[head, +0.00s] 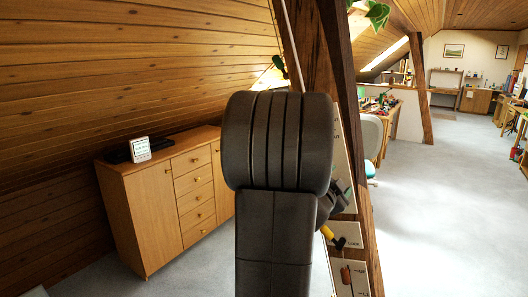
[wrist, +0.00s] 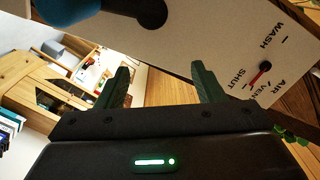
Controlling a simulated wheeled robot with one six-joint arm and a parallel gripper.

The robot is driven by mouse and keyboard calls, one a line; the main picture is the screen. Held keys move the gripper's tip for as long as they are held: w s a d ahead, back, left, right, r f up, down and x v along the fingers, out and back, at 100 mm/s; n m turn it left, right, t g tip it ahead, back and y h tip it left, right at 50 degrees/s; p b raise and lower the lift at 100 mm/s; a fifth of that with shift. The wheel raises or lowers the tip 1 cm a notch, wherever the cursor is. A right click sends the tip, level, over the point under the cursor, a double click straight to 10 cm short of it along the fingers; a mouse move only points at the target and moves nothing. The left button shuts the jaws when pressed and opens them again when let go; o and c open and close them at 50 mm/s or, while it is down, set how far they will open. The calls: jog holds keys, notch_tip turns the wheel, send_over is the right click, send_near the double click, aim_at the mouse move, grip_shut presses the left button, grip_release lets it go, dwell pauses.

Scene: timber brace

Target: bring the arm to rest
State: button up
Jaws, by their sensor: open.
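My gripper (wrist: 160,70) shows in the wrist view with its two dark green fingers spread apart and nothing between them. A pale panel (wrist: 215,50) lies beyond the fingers, with the words WASH, SHUT, AIR and VENT and a small red pointer (wrist: 261,73). The right finger overlaps the panel's edge in the picture; I cannot tell whether they touch. In the head view my dark arm stands upright in the middle and hides much of the panel (head: 358,275) on the timber brace (head: 345,100).
A yellow handle (head: 328,232) and a brown grip (head: 346,275) sit on the panel by my arm. A wooden cabinet (head: 150,205) stands at left under the sloped ceiling. A chair (head: 371,140) and desk are behind the brace. Open floor (head: 440,220) lies at right.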

jog(key=w+a+p, duration=0.4)
jog(key=a, duration=0.2)
notch_tip(320, 180, down, 6)
jog(key=w+a+b, duration=0.1)
jog(key=b, duration=0.2)
jog(key=shift+a+f+b, duration=0.15)
jog(key=shift+a+b, duration=0.15)
jog(key=shift+b, duration=0.1)
